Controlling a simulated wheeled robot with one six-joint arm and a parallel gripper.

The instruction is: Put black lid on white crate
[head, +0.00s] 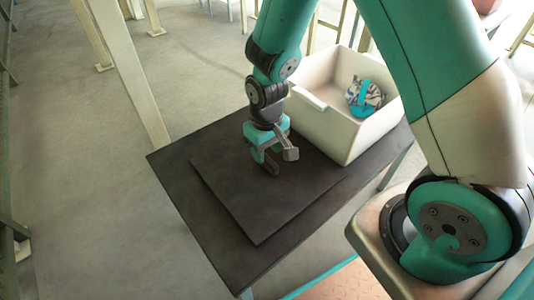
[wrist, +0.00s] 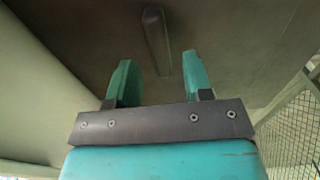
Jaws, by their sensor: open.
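The black lid (head: 262,208) lies flat on the dark table, left of the white crate (head: 330,135). The crate is open at the top, and a blue, white and dark patterned bag (head: 363,96) sits inside. My gripper (head: 275,163) is over the far part of the lid, pointing down, open and empty. In the wrist view, the two teal fingers of my gripper (wrist: 160,75) are apart, and a bar-like handle (wrist: 156,38) shows beyond and between them on a dark surface. The gripper hides that handle in the head view. Whether the fingers touch the lid is unclear.
The dark table (head: 172,160) has a narrow bare margin left of the lid. The crate stands close to the lid's right side. A pale post (head: 130,75) rises behind the table's left edge. The floor (head: 70,190) to the left is clear.

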